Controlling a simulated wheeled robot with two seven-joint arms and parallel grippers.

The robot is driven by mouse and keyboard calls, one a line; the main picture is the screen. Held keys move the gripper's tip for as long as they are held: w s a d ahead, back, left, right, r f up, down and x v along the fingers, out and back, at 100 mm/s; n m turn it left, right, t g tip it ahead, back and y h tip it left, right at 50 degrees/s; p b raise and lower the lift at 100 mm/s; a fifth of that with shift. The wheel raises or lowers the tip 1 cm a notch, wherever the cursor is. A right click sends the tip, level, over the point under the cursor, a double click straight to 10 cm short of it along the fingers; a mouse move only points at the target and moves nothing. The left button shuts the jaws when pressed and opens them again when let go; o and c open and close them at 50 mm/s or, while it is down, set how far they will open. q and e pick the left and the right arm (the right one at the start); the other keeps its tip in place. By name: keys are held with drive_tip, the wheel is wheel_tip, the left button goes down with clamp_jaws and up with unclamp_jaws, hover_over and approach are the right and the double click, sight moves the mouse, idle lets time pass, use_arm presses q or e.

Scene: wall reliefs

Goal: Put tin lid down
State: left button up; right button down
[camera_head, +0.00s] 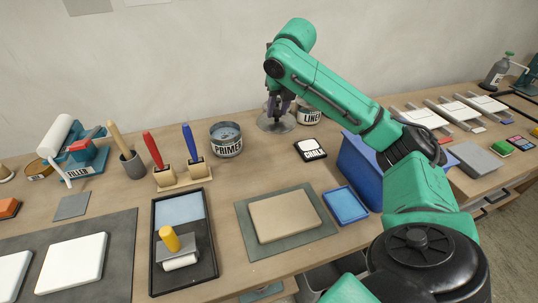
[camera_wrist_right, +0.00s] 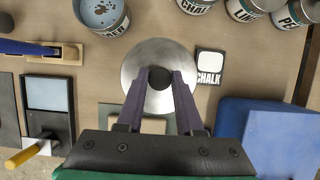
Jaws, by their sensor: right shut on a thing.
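The tin lid (camera_wrist_right: 150,50) is a round, silvery metal disc with a dark knob in its middle. My right gripper (camera_wrist_right: 158,76) is shut on this knob. In the head view the lid (camera_head: 264,124) hangs flat under my right gripper (camera_head: 277,113), right of the PRIMER tin (camera_head: 226,139). It appears to be above the table; the gap below it cannot be judged. In the wrist view it overlaps the edge of the green mat and lies beside the CHALK card (camera_wrist_right: 210,62). A CHALK tin (camera_wrist_right: 196,5) shows beyond it. My left gripper is not in view.
The PRIMER tin is open on top. A LINE-labelled tin (camera_head: 309,115) stands right of the lid. A blue bin (camera_head: 362,168) is on the right, near my arm. The mat (camera_head: 246,225) carries a beige board.

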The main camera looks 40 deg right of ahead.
sight(283, 125)
drive_tip(key=f, duration=0.2)
drive_tip(key=s+f, duration=0.1)
drive_tip(key=f, duration=0.2)
drive_tip(key=shift+s+d+f, duration=0.1)
drive_tip(key=shift+s+f, duration=0.3)
drive_tip(key=x, duration=0.2)
drive_tip(key=s+x, duration=0.1)
drive_tip(key=x, duration=0.2)
drive_tip(key=a+x, duration=0.1)
drive_tip(key=x, duration=0.2)
drive_tip(key=shift+s+f, duration=0.3)
drive_tip(key=shift+f, duration=0.1)
wheel_tip(283, 125, down, 3)
drive_tip(key=shift+s+r, duration=0.2)
drive_tip(key=shift+w+f, duration=0.1)
drive_tip(key=shift+f, duration=0.1)
drive_tip(key=c, duration=0.6)
unclamp_jaws()
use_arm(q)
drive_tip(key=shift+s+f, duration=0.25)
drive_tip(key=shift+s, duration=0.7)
use_arm(e)
drive_tip(key=shift+o, duration=0.2)
drive_tip(key=shift+r, duration=0.1)
